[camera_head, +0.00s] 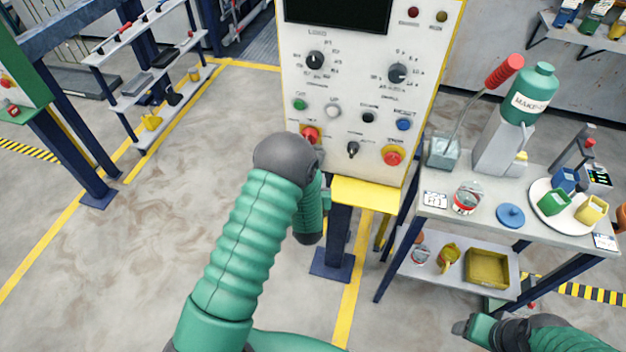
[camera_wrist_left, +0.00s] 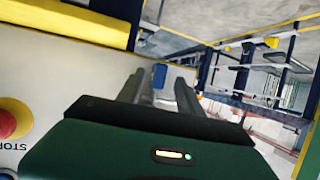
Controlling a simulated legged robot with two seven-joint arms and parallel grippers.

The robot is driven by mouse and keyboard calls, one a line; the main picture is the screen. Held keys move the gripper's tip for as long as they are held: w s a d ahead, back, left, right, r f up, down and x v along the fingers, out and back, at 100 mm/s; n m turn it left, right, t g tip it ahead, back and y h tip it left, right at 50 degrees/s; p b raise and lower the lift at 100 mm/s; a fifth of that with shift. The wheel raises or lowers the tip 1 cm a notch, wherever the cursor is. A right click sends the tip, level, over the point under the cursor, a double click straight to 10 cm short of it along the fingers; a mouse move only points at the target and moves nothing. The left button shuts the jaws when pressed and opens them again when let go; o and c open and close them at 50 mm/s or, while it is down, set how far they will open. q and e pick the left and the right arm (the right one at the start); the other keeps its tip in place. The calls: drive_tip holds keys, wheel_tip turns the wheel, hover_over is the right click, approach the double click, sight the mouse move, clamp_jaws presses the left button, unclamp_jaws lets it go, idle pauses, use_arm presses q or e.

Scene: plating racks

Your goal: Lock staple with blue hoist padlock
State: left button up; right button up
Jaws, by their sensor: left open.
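A small blue block-like piece (camera_wrist_left: 159,75) shows between the finger ends of my open left gripper (camera_wrist_left: 162,84) in the left wrist view. It may be the blue padlock, but no shackle can be made out, and contact cannot be told. The left fingers point along the pale face of the control panel (camera_head: 340,75). In the head view my left arm reaches to the panel's lower edge and its fingers are mostly hidden. I cannot make out the staple. My right gripper (camera_head: 466,327) is low at the lower right, before the bench, and its jaw gap is unclear.
The panel carries knobs, buttons and a red stop button (camera_head: 393,156). A yellow ledge (camera_head: 366,194) is below it. The bench (camera_head: 455,222) at right holds a green bottle (camera_head: 531,95) and a round tray (camera_head: 538,187) with coloured pieces.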

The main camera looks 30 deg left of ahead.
use_arm(q)
drive_tip(key=shift+s, duration=0.1)
drive_tip(key=p+v, duration=0.2)
drive_tip(key=v, duration=1.4)
drive_tip(key=shift+s+d+p, duration=0.15)
drive_tip(key=shift+d+p, duration=0.1)
drive_tip(key=shift+p, duration=0.1)
drive_tip(key=d+r+m+g+h, duration=0.1)
drive_tip(key=d+m+g+h, duration=0.1)
drive_tip(key=d+g+h, duration=0.3)
drive_tip(key=s+r+m+g+h, duration=0.1)
drive_tip(key=s+r+m+g, duration=0.2)
drive_tip(key=s, duration=0.8)
wheel_tip(320, 180, up, 2)
drive_tip(key=shift+s+d+r+g, duration=0.1)
drive_tip(key=shift+s+d+g, duration=0.2)
drive_tip(key=shift+g, duration=0.4)
drive_tip(key=shift+w, duration=0.1)
